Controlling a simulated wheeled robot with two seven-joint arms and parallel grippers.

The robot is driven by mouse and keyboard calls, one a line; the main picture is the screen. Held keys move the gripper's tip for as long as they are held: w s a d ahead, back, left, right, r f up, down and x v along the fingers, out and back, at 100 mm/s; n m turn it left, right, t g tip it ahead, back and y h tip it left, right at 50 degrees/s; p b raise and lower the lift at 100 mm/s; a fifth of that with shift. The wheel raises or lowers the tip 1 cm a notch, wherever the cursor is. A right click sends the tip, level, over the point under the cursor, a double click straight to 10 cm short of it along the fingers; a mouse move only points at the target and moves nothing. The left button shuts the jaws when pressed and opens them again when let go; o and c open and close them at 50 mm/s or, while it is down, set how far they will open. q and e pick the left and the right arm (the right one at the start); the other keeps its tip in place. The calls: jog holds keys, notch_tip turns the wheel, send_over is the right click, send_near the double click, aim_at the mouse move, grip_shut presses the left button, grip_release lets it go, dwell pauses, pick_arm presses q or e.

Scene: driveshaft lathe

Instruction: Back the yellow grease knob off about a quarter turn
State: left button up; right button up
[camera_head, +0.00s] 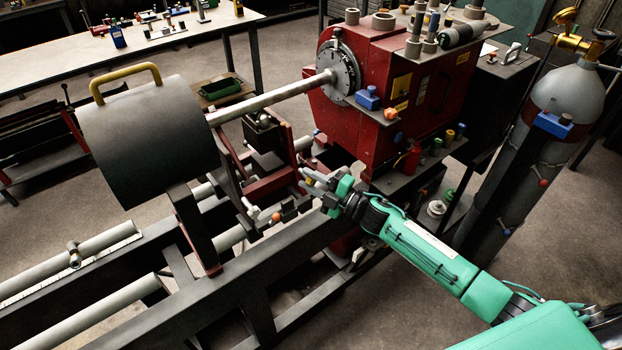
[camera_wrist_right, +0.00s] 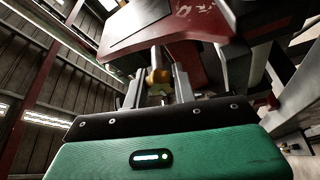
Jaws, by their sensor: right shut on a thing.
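The yellow grease knob (camera_wrist_right: 157,76) shows in the right wrist view, between the two fingers of my right gripper (camera_wrist_right: 158,84), below a pale stem. In the head view my right gripper (camera_head: 308,181) reaches in from the right to the lathe, beside the red support in front of the headstock. It is shut on the knob. The knob itself is hard to make out in the head view, where the fingers cover it. My left gripper is not in either view.
The red headstock (camera_head: 377,80) and its chuck stand behind my right gripper. A grey shaft (camera_head: 270,101) runs from the chuck to the dark curved guard (camera_head: 150,140). Bed rails lie at lower left. A gas cylinder (camera_head: 545,130) stands at the right, near my arm.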

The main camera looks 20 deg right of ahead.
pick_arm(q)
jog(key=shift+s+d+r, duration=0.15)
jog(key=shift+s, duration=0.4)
pick_arm(e)
jog(key=shift+n, duration=0.6)
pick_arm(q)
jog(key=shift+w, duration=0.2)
pick_arm(e)
jog(key=o, duration=1)
jog(key=shift+s+d+f, duration=0.1)
jog(key=shift+s+d, duration=0.05)
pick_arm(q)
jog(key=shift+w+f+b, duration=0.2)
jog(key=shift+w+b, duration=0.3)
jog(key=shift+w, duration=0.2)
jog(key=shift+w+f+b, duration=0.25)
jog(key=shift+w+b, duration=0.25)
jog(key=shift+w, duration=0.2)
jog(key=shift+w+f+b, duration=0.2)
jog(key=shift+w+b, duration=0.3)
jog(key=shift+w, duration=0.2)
pick_arm(e)
jog(key=v, duration=1.3)
jog(key=shift+d+r, duration=0.2)
jog(key=shift+r, duration=0.1)
jog(key=shift+s, duration=0.15)
